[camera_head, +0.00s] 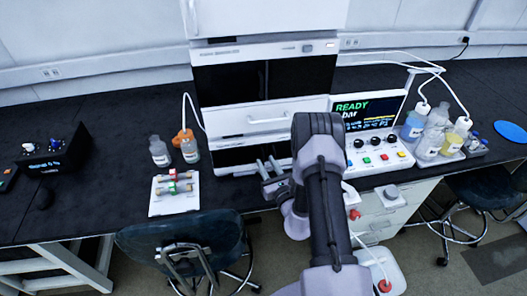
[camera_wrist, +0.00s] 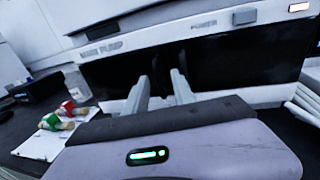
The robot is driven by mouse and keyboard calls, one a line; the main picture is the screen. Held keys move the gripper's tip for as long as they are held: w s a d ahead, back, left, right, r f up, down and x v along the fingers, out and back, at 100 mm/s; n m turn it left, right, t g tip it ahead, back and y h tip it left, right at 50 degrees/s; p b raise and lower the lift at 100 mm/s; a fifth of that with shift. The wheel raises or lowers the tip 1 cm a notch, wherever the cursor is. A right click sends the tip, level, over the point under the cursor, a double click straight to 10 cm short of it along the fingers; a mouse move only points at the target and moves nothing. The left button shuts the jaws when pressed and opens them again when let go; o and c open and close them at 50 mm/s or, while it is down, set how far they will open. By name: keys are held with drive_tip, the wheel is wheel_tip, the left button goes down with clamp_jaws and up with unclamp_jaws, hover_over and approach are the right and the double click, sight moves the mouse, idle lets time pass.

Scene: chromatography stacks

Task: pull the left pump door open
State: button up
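The main pump is the lowest white unit of the stack, with a dark front (camera_head: 228,156). In the wrist view its label reads MAIN PUMP, and the dark door front (camera_wrist: 117,82) lies below that label.
A white drawer with a curved handle (camera_head: 268,119) is above the pump. A tray with vials (camera_head: 174,206) and bottles (camera_head: 160,152) stand to the left. A control box (camera_head: 378,153) and solvent bottles (camera_head: 432,135) are to the right. A chair (camera_head: 180,240) stands before the bench.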

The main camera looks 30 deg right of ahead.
drive_tip(key=shift+w, duration=0.3)
drive_tip(key=shift+s+a, duration=0.1)
drive_tip(key=shift+r, duration=0.1)
clamp_jaws()
idle(1.1)
